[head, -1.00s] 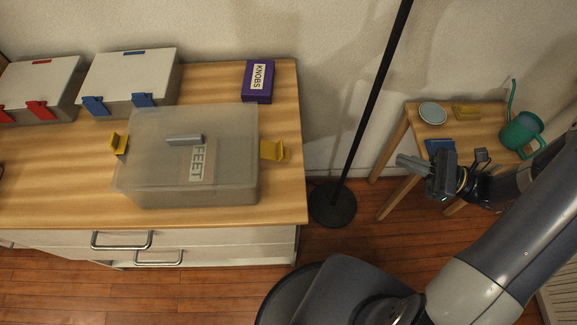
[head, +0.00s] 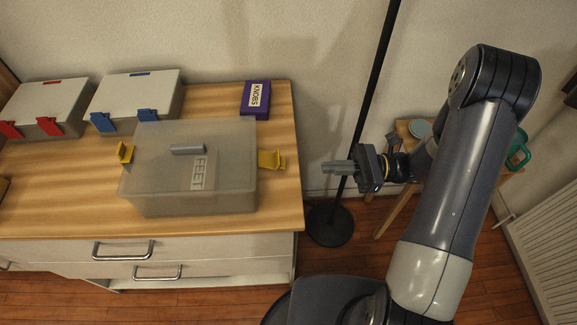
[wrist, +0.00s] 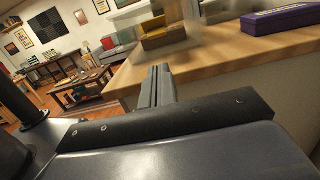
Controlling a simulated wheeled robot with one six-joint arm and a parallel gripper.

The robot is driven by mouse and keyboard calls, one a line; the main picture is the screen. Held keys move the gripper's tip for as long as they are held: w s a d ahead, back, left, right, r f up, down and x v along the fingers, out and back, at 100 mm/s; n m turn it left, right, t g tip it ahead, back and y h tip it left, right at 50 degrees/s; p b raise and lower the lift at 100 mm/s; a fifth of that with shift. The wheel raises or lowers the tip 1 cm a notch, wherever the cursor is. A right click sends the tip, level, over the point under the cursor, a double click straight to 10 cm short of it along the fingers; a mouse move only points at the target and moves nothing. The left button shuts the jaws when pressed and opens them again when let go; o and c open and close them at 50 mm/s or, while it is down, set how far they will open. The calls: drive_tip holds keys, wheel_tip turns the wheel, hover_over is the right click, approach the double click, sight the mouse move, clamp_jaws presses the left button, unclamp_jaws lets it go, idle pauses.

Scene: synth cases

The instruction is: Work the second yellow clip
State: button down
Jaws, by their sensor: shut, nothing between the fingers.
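A translucent grey box (head: 220,200) labelled FEET, with a grey handle on its lid, stands on the wooden counter. One yellow clip (head: 125,153) is at its left side. The other yellow clip (head: 270,160) juts outward from its right side; it also shows in the wrist view (wrist: 153,28). I cannot tell for sure whether the left clip is fastened. My gripper (head: 326,168) is shut and empty, to the right of the right clip and apart from it, with its fingers pointing left. The closed fingers show in the wrist view (wrist: 157,82).
A purple KNOBS box (head: 256,98) lies behind the right clip. Two pale boxes with red clips (head: 46,104) and blue clips (head: 137,95) stand at the back left. A black lamp pole (head: 376,90) rises beside my gripper. A small wooden stool (head: 402,130) is partly hidden behind my arm.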

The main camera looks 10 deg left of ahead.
sight(273, 158)
drive_tip(key=p+x, duration=0.1)
drive_tip(key=x, duration=0.9)
drive_tip(key=shift+w+r, duration=0.1)
drive_tip(key=shift+w, duration=0.05)
